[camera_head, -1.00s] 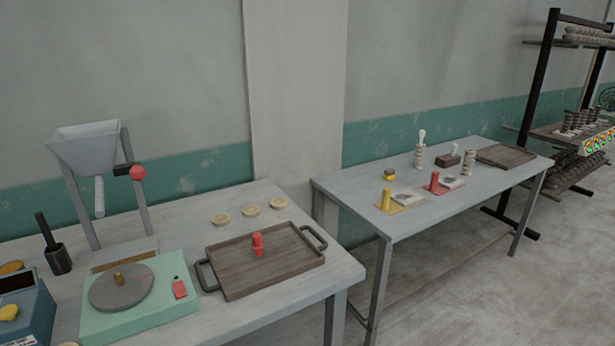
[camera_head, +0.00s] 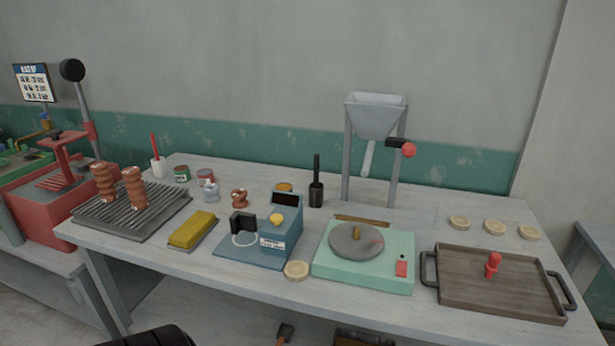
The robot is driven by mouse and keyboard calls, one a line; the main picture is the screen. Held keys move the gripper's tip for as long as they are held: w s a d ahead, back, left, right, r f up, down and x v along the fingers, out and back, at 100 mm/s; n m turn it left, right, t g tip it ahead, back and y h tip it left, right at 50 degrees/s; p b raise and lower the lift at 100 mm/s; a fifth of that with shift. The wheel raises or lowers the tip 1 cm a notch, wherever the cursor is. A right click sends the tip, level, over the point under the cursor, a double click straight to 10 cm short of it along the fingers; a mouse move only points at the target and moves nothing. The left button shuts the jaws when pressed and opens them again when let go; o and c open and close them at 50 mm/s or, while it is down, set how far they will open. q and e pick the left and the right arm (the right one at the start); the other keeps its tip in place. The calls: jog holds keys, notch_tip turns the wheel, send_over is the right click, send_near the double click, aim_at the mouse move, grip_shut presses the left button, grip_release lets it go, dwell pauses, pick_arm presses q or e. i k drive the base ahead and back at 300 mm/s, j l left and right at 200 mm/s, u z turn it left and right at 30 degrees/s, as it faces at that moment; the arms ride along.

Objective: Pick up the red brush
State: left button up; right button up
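A thin red handle (camera_head: 154,143), which looks like the red brush, stands upright in a small white cup (camera_head: 158,167) at the far left part of the workbench. The cup hides its lower end, so I cannot see any bristles. Neither of my grippers' fingers show in the head view. A dark ribbed shape cuts into the bottom edge at the left, and I cannot tell what it is.
Two small tins (camera_head: 182,174) stand right of the cup. A ribbed grey tray (camera_head: 118,222) with brown coiled pieces lies in front. A yellow block (camera_head: 193,229), a blue device (camera_head: 276,238), a green turntable unit (camera_head: 364,272) and a wooden tray (camera_head: 500,296) fill the front.

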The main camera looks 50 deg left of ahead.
aim_at(152, 136)
jog(key=u, duration=1.05)
jog(key=i+j+u, duration=0.15)
jog(key=u, duration=0.25)
jog(key=i+j+u, duration=0.1)
jog(key=u, duration=0.3)
jog(key=i+u, duration=0.2)
jog(key=u, duration=0.2)
jog(key=i+u, duration=0.2)
jog(key=u, duration=0.2)
jog(key=i+l, duration=0.15)
jog(key=i, duration=0.6)
